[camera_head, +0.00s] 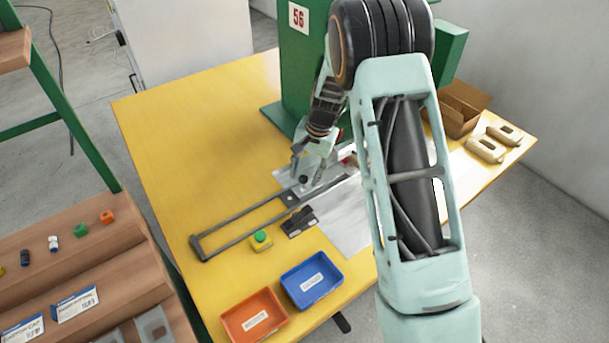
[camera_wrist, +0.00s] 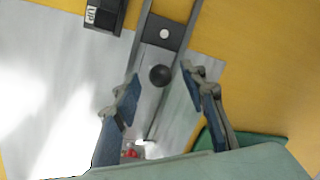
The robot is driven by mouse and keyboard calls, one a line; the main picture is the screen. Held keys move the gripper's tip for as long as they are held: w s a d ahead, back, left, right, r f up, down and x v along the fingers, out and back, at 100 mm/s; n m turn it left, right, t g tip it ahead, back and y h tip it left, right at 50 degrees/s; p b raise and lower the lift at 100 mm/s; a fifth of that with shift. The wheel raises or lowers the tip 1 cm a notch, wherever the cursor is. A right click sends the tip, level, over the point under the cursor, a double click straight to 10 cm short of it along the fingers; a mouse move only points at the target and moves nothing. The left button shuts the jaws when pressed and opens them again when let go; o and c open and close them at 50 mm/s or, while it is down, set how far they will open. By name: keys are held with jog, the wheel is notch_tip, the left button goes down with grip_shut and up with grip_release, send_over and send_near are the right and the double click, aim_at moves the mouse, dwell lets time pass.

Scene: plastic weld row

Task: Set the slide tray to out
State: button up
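The slide tray is a small dark carriage (camera_wrist: 162,33) with a pale round spot, lying between two grey rails. A round black knob (camera_wrist: 160,75) stands beside it in the wrist view. In the head view the rail frame (camera_head: 225,241) runs from the front left of the yellow table toward the green machine, and the carriage (camera_head: 288,198) sits near the machine end. My gripper (camera_wrist: 159,84) is open, with a blue-padded finger on each side of the knob and visible gaps. In the head view my gripper (camera_head: 305,172) is over that end of the rails.
The green machine (camera_head: 297,70), marked 56, stands behind. A black block (camera_head: 299,221) and a green button (camera_head: 261,238) lie in front of the rails. Blue (camera_head: 328,290) and orange (camera_head: 268,332) bins sit at the front edge. The table's left side is clear.

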jog(key=shift+w+a+f, duration=0.1)
jog(key=shift+f, duration=0.5)
grip_shut()
